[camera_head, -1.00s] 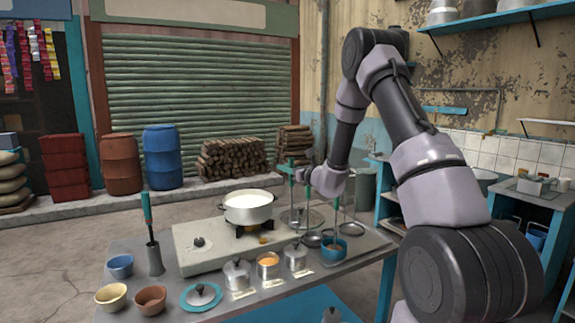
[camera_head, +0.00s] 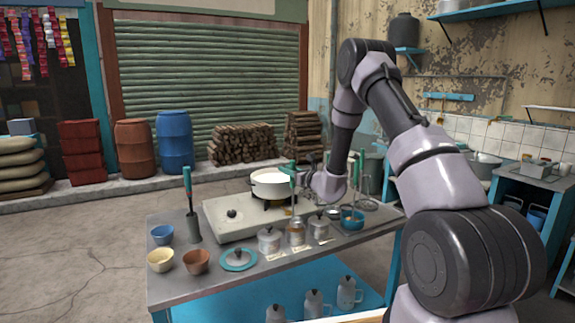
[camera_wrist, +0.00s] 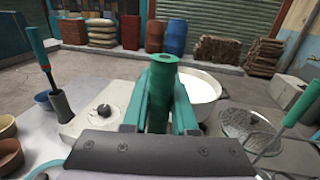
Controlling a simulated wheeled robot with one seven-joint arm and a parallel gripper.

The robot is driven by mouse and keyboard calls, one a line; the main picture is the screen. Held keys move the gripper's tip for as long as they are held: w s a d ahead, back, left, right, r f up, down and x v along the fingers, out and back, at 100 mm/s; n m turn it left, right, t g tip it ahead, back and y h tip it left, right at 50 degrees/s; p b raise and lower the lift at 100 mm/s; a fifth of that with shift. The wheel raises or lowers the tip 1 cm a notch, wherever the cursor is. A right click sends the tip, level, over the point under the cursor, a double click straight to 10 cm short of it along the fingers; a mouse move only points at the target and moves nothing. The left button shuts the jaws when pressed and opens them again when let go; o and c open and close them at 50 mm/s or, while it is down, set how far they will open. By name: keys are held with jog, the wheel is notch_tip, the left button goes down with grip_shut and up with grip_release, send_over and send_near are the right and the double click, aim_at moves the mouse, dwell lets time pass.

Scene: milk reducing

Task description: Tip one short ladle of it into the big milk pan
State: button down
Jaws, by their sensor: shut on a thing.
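The big milk pan (camera_head: 284,190), holding white milk, stands on the stove and also shows in the wrist view (camera_wrist: 209,103), partly behind my gripper. My gripper (camera_head: 294,172) is just right of and in front of the pan. It is shut on an upright teal handle (camera_wrist: 160,95), seen close up in the wrist view. The handle looks like the ladle's. The ladle's lower end is hidden in the wrist view and too small to read in the head view, so I cannot tell what it holds.
A blue bowl (camera_head: 352,222) stands to the right. Small bowls (camera_head: 160,261) and a holder with a teal-handled tool (camera_head: 193,228) are left.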

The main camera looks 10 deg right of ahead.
aim_at(293, 188)
jog(key=shift+d+f, duration=0.1)
jog(key=shift+f, duration=3.25)
notch_tip(293, 188, up, 8)
jog(key=shift+s+a+n, duration=0.35)
jog(key=shift+a+n, duration=0.1)
jog(key=shift+a, duration=0.25)
jog(key=shift+s+a+n, duration=0.4)
jog(key=shift+a+n, duration=0.1)
jog(key=shift+a, duration=0.2)
jog(key=shift+s+a+n, duration=0.35)
jog(key=shift+a+n, duration=0.1)
jog(key=shift+a, duration=0.25)
jog(key=shift+d, duration=0.15)
